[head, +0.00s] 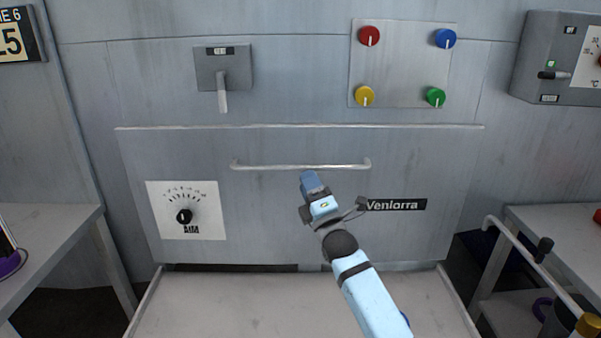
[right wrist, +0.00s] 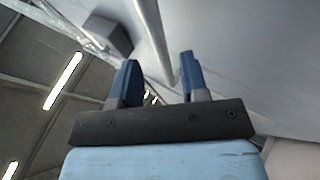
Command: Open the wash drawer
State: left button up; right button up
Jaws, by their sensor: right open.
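The wash drawer (head: 270,215) has a wide grey metal front, labelled Venlorra, with a long horizontal bar handle (head: 260,167) near its top. My right gripper (head: 310,180) is just in front of and below the handle, right of its middle. In the right wrist view its two blue fingers (right wrist: 157,75) stand apart with nothing held between them. The handle bar (right wrist: 157,40) runs up beyond the fingers there, near the right finger. I cannot tell whether it touches. My left gripper is not in view.
A dial panel (head: 182,210) is on the front's left. Above are a lever switch (head: 222,80) and a panel with coloured knobs (head: 403,65). A pale tray-like surface (head: 230,305) lies below the front. Side tables (head: 45,225) stand left and right (head: 560,235).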

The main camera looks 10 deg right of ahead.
aim_at(301, 168)
jog(key=x, duration=0.4)
jog(key=shift+w+b, duration=0.25)
jog(key=shift+b, duration=0.05)
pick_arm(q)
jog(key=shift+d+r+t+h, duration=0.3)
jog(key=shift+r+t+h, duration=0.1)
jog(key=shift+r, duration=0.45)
pick_arm(e)
jog(key=shift+w+a+r, duration=0.1)
jog(key=shift+r, duration=0.1)
grip_shut()
